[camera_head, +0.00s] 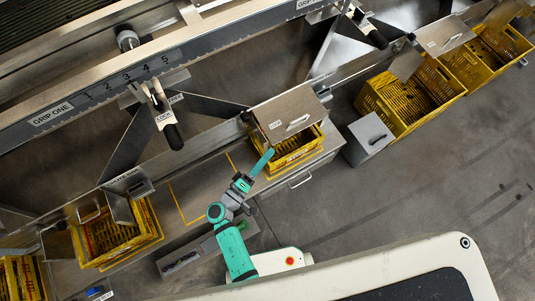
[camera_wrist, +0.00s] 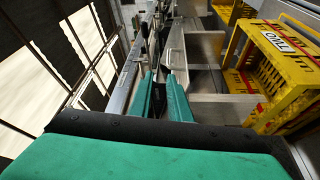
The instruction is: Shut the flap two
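A grey metal flap with a bar handle (camera_head: 288,112) juts out over a yellow crate (camera_head: 298,150) in the middle of the head view. It bears a small label that is too small to read for certain there. My gripper (camera_head: 263,160) is just left of and below this flap, near the crate's left side. In the wrist view, my gripper's teal fingers (camera_wrist: 161,85) are apart, with grey metal parts beyond them. I cannot tell whether the fingers touch anything.
Another flap (camera_head: 443,36) juts out at the upper right, near more yellow crates (camera_head: 410,95). A crate (camera_head: 112,238) stands below hinged metal plates at the left. The floor at the lower right is clear.

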